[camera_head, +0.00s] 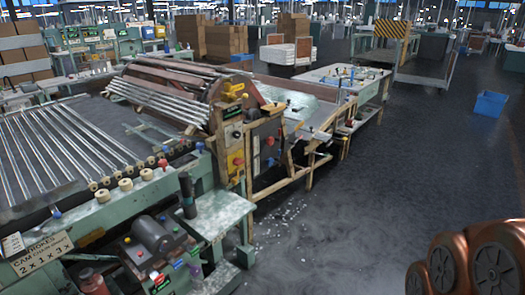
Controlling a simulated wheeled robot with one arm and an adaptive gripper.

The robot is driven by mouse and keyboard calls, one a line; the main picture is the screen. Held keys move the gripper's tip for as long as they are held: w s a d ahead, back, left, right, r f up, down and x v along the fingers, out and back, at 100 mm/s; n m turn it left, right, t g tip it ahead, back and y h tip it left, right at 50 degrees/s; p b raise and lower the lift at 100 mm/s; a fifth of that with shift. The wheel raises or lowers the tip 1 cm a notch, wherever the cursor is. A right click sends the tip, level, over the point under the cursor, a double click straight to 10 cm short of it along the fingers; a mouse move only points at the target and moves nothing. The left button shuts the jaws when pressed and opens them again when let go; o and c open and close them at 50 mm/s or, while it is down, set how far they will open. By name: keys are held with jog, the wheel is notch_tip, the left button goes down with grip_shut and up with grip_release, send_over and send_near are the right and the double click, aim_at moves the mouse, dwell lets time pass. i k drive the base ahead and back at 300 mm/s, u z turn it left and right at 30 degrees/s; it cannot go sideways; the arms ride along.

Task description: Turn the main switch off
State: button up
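I cannot tell for sure which control is the main switch. A yellow panel with a red knob (238,161) sits on the end of the wooden-framed machine (292,179), near the middle of the view. Yellow handles (235,90) stand above it on the same machine. Small red, blue and green controls (178,265) sit on the green machine (110,215) at the lower left. Labels on these controls are too small to read. My gripper is not in view; only copper-coloured links of my arm show at the lower right, apart from the machines.
Glass tubes (60,150) lie in rows on the green machine at the left. A blue crate (490,104) sits on the floor at the right. Cardboard boxes (226,41) stand at the back. The dark floor (400,170) right of the machines is clear, with white shards (290,212) near them.

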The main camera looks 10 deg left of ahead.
aim_at(237, 162)
jog(key=u, duration=0.25)
jog(key=i, duration=0.95)
jog(key=u, duration=1.15)
jog(key=i, duration=0.65)
jog(key=u, duration=0.6)
